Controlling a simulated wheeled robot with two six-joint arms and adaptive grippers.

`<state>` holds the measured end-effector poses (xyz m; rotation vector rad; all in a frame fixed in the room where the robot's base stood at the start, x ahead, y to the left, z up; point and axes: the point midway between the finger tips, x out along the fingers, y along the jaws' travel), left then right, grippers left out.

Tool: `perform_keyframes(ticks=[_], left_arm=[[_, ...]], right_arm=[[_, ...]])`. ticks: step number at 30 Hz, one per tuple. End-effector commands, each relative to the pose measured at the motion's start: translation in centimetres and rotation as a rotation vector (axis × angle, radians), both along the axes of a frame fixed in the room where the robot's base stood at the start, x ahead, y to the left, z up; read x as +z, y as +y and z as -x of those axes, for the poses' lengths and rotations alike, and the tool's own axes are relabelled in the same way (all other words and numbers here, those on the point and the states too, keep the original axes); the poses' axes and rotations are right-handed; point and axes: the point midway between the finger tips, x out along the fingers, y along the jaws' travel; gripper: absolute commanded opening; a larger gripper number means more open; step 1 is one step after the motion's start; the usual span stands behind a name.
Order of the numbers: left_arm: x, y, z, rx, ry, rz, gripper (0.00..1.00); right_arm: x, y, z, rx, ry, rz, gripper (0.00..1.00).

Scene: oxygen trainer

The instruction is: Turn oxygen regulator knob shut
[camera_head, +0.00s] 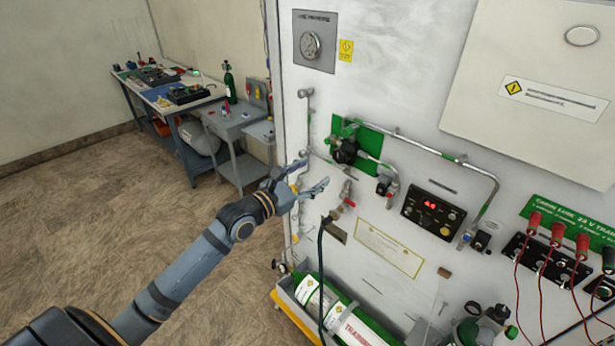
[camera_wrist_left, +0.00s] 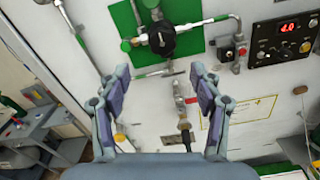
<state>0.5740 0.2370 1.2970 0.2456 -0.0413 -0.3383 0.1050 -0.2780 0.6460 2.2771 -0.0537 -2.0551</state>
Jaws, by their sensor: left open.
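The black regulator knob (camera_head: 345,151) is mounted on a green plate (camera_head: 371,140) on the white trainer panel, joined to metal pipes. In the left wrist view the knob (camera_wrist_left: 162,38) sits above and between my fingertips, apart from them. My left gripper (camera_head: 309,178) is open and empty, in front of the panel, below and left of the knob. Its two fingers also show in the left wrist view (camera_wrist_left: 160,82). A red-handled valve (camera_head: 346,193) with a dark hose is close to the right of the gripper. My right gripper is not in view.
A digital display box (camera_head: 433,213) and red plugs (camera_head: 557,234) are to the right on the panel. A green and white cylinder (camera_head: 334,311) lies in a tray below. A workbench (camera_head: 170,105) and grey cart (camera_head: 236,128) stand at the back left. The floor at left is clear.

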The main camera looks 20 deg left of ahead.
Motion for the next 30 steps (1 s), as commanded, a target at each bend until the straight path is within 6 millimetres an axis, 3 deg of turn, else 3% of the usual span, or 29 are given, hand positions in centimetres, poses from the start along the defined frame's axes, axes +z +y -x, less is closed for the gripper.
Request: perform_keyframes(ticks=[7,23,26,29,30], left_arm=[[0.0,0.3,1.5,-0.010,-0.001,0.002,0.65],[-0.2,0.4,1.5,-0.006,-0.002,-0.004,0.65],[-3.1,1.8,0.9,0.029,0.005,-0.084,0.65],[-9.4,4.9,0.1,0.096,0.029,-0.286,0.65],[-12.7,6.4,-0.1,0.120,0.049,-0.393,0.65]], right_arm=[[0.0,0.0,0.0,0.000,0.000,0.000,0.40],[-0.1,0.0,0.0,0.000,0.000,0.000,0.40],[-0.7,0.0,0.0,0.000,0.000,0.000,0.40],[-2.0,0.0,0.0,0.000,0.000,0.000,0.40],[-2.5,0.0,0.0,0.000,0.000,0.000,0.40]])
